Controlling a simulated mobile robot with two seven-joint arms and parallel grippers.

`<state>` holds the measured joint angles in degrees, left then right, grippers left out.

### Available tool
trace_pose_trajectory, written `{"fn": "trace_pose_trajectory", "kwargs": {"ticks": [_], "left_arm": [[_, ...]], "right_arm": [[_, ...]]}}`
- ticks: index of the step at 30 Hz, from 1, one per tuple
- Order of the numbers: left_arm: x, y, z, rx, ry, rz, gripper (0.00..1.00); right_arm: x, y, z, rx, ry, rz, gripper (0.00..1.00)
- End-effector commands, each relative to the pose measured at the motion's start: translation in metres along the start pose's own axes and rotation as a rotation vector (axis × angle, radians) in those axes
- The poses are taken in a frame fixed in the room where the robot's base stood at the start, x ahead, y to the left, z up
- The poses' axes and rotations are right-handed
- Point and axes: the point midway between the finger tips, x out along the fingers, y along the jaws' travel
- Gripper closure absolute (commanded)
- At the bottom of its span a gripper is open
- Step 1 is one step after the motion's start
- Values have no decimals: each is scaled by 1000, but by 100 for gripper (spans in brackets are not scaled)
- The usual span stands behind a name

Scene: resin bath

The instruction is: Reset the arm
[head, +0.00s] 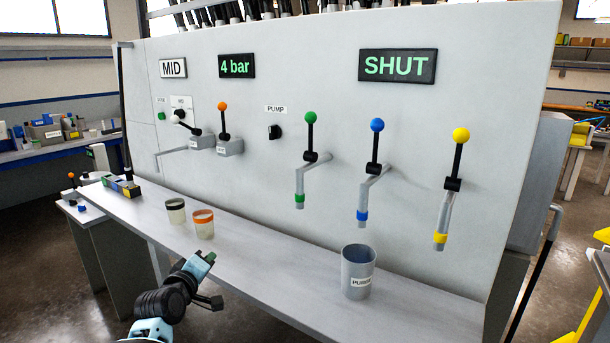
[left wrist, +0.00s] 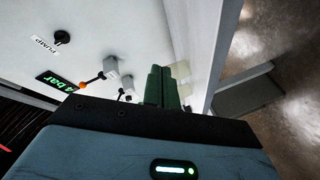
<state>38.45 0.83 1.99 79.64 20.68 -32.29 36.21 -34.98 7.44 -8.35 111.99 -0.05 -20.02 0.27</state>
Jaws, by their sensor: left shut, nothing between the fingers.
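My left arm (head: 168,302) comes in from the bottom left of the head view. My left gripper (head: 206,258) is at the front edge of the shelf, in front of the orange-banded cup (head: 203,224), and looks apart from it. In the left wrist view the green fingers (left wrist: 161,88) are together with nothing between them. My right gripper is in neither view.
A grey shelf (head: 290,262) runs below a white panel with colored levers and taps. A dark-banded cup (head: 175,210), a grey bucket labelled PURGE (head: 357,272) and a small block rack (head: 122,186) stand on it. The shelf middle is clear. Signs read MID, 4 bar and SHUT.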

Motion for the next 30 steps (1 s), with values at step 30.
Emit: {"fn": "trace_pose_trajectory", "kwargs": {"ticks": [30], "left_arm": [[-376,-256,290,912,-486,-245,100]], "right_arm": [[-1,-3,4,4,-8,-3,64]]}}
